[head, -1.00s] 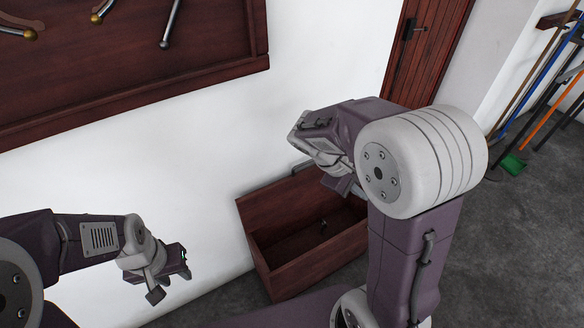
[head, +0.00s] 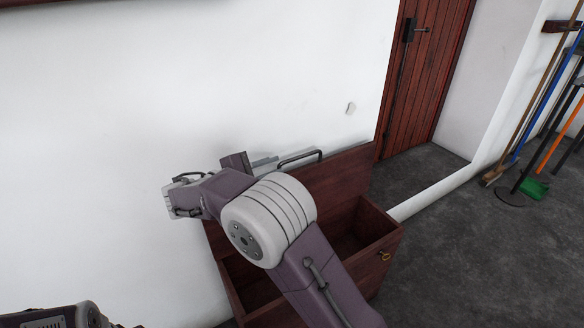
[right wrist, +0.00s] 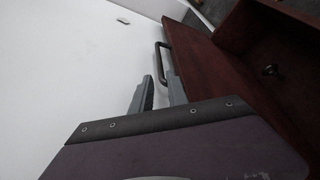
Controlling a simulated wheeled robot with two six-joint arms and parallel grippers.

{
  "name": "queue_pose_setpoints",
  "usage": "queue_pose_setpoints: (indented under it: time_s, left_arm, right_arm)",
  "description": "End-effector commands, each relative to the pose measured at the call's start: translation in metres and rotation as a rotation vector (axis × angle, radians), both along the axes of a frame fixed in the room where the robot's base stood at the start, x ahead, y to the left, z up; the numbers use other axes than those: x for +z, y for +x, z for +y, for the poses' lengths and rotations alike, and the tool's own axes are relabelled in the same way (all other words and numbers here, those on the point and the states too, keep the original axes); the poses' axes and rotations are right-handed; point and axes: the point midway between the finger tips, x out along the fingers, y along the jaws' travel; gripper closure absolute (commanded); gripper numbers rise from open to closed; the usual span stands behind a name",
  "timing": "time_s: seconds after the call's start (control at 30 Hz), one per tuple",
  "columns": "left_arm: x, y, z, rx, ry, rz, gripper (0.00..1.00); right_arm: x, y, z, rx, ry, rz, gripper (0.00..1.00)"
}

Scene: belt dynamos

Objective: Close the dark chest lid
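The dark red-brown chest (head: 378,262) stands open by the white wall. Its lid (head: 345,172) is raised and tilted back near the wall, with a grey bar handle (head: 300,155) on its upper edge. My right gripper (head: 270,161) is at the lid's upper edge, just left of the handle. In the right wrist view its two grey fingers (right wrist: 160,88) are apart with nothing held, and the handle (right wrist: 163,62) is close to their tips. The lid (right wrist: 200,60) also shows there. My right arm hides part of the chest and lid. My left gripper is below the picture; only its wrist shows.
A red-brown wooden door (head: 425,75) is behind and to the right. Long-handled tools, with a green broom head (head: 535,190), lean at the far right. Grey floor (head: 470,250) right of the chest is clear.

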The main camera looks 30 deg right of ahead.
Motion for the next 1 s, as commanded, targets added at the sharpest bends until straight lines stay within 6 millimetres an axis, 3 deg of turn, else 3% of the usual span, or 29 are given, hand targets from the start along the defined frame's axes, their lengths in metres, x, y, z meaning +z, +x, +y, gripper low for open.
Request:
queue_pose_setpoints:
  time_s: [0.2,0.4,0.73,0.77,0.83,1.0]
  left_arm:
    - [-0.027,0.000,0.000,0.000,0.000,0.000,0.64]
    - [-0.039,0.000,0.000,0.000,0.000,0.001,0.64]
    - [-0.039,0.000,0.000,0.000,0.000,0.001,0.64]
    - [-0.039,0.000,0.000,0.000,0.000,0.001,0.64]
    - [-0.039,0.000,0.000,0.000,0.000,0.001,0.64]
    - [-0.039,0.000,0.000,0.000,0.000,0.001,0.64]
  right_arm:
    - [-0.016,0.015,-0.041,-0.005,0.000,-0.001,0.80]
    - [-0.021,0.027,-0.070,-0.004,0.000,0.000,0.80]
    - [-0.020,0.031,-0.077,-0.001,0.001,0.000,0.80]
    - [-0.020,0.031,-0.077,-0.001,0.000,0.000,0.83]
    - [-0.020,0.031,-0.077,-0.001,0.000,0.000,1.00]
    - [-0.020,0.030,-0.077,-0.001,0.000,0.000,1.00]
